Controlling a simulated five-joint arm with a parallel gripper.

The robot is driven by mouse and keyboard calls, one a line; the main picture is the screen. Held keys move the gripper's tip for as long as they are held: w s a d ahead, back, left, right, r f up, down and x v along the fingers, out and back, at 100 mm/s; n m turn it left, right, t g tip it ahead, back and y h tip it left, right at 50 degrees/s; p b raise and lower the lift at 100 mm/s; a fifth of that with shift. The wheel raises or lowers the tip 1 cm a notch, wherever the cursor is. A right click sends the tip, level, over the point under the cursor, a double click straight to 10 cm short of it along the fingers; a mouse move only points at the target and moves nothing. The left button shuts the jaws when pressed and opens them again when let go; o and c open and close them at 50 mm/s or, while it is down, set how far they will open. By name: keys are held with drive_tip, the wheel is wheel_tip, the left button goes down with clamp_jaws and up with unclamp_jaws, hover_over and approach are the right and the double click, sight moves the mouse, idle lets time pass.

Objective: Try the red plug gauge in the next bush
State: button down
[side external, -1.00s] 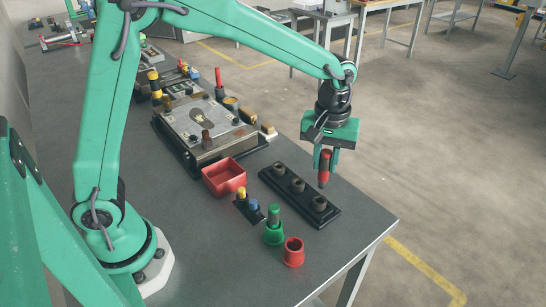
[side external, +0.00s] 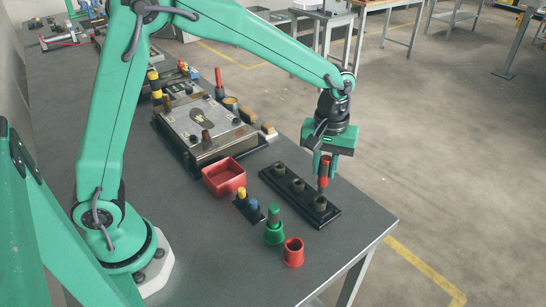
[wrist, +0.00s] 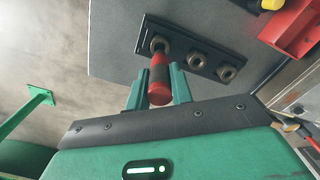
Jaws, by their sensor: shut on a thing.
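My gripper (side external: 324,168) is shut on the red plug gauge (side external: 323,175), which hangs upright. The gauge also shows between the fingers in the wrist view (wrist: 159,90), red with a dark band. A black strip (side external: 272,177) holds three dark bushes in a row. The gauge's lower end is at the bush nearest the table's right edge (side external: 320,204), which is the leftmost one in the wrist view. I cannot tell whether its tip is inside the bore or just above it. The middle bush (side external: 298,185) and far bush (side external: 279,169) are empty.
A red cup (side external: 293,253) and a green gauge in a green holder (side external: 274,233) stand in front of the strip. A red tray (side external: 224,177) and a small block with yellow and blue pegs (side external: 249,210) lie left. A fixture plate (side external: 200,130) stands behind.

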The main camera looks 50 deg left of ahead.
sight(323, 182)
drive_tip(key=shift+f, duration=1.25)
drive_tip(key=shift+f, duration=1.3)
idle(2.7)
drive_tip(key=shift+r, duration=1.95)
idle(0.8)
